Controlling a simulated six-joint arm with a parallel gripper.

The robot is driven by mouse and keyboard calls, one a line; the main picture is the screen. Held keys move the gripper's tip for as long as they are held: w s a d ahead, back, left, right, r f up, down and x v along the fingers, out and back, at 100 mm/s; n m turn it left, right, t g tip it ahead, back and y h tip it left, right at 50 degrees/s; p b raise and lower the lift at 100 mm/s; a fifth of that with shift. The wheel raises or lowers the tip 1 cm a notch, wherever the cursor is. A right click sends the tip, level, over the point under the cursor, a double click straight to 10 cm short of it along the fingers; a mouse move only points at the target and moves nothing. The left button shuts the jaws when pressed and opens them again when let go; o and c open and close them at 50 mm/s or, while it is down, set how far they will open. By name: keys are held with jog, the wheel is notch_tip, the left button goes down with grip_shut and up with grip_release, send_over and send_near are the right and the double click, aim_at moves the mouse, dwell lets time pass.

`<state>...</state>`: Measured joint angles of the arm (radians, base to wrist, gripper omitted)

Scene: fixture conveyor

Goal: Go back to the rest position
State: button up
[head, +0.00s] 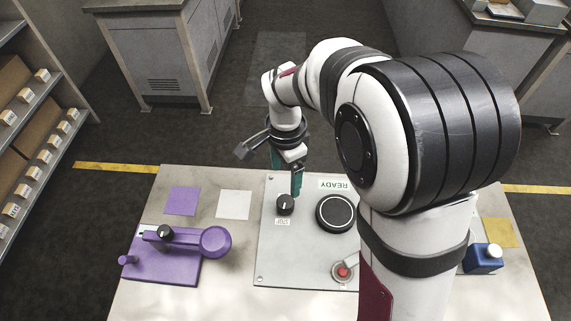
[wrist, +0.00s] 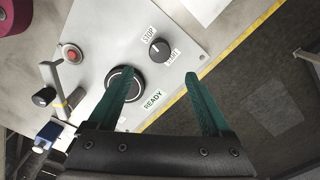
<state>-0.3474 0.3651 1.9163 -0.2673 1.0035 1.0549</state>
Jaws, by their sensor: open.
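My gripper (head: 286,172) is above the grey control panel (head: 269,264), near its far edge. In the wrist view its two green fingers (wrist: 161,80) are spread apart with nothing between them. A black knob (head: 285,204) on the panel is just in front of the fingers in the head view. The same knob (wrist: 159,48) shows beyond the fingertips in the wrist view, between STOP and START labels. A large round black dial (head: 336,212) sits to its right, by a READY label (head: 335,184). The left finger partly covers that dial (wrist: 125,80) in the wrist view.
A purple fixture with a lever (head: 180,265) stands at the left of the table. A purple square (head: 182,201) and a white square (head: 234,204) lie behind it. A red button (head: 343,272) is on the panel. A blue block (head: 483,258) and a yellow square (head: 498,233) are at right.

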jog(key=shift+r, duration=1.6)
